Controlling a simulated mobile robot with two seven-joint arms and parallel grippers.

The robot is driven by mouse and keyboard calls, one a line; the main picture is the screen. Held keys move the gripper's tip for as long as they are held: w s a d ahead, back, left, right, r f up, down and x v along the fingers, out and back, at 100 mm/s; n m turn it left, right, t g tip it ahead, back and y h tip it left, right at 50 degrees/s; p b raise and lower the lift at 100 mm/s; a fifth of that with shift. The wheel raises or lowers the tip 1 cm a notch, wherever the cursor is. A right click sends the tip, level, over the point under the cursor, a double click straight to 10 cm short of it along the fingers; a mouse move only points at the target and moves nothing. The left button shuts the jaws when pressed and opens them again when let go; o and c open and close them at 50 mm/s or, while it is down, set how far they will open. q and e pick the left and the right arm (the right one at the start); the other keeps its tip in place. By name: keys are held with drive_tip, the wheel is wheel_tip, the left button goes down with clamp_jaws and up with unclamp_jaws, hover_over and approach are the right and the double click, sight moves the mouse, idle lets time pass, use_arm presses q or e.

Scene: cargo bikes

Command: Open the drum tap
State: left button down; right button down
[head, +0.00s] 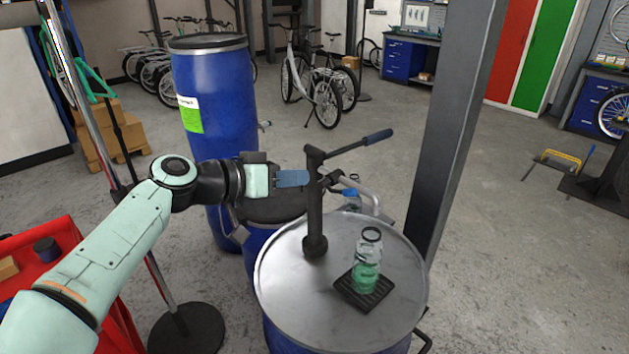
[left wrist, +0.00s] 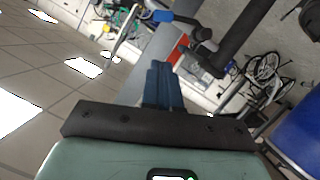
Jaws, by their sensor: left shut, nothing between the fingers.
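A blue drum (head: 285,290) with a grey metal lid stands in front of me. A small blue piece (head: 349,192), perhaps the tap lever, sits by the spout. A bottle (head: 368,262) with green liquid stands on a black drip tray (head: 350,290). My left gripper (head: 303,178) is shut and empty, its tips beside the pump post; contact cannot be told. In the left wrist view, the dark post (left wrist: 240,35) passes right of the fingers (left wrist: 160,75).
A tall blue drum (head: 225,120) stands behind my arm, with a lower dark-lidded drum (head: 275,208) beside it. A grey steel column (head: 455,110) rises right of the pump. A red cart (head: 75,255) is at lower left. Open floor lies behind.

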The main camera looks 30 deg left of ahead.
use_arm(q)
drive_tip(key=shift+s+a+r+n, duration=0.15)
drive_tip(key=shift+s+a+r, duration=0.15)
drive_tip(key=shift+s+a, duration=0.15)
drive_tip(key=shift+s+a+r+n, duration=0.15)
drive_tip(key=shift+s+a+r, duration=0.15)
drive_tip(key=shift+s, duration=0.25)
drive_tip(key=shift+a+f, duration=0.1)
drive_tip(key=shift+a, duration=0.05)
drive_tip(key=s+d+f+x, duration=0.1)
drive_tip(key=f+x, duration=0.1)
drive_tip(key=x, duration=1.1)
drive_tip(key=shift+s+p, duration=0.2)
drive_tip(key=shift+p, duration=0.1)
drive_tip(key=shift+f, duration=0.1)
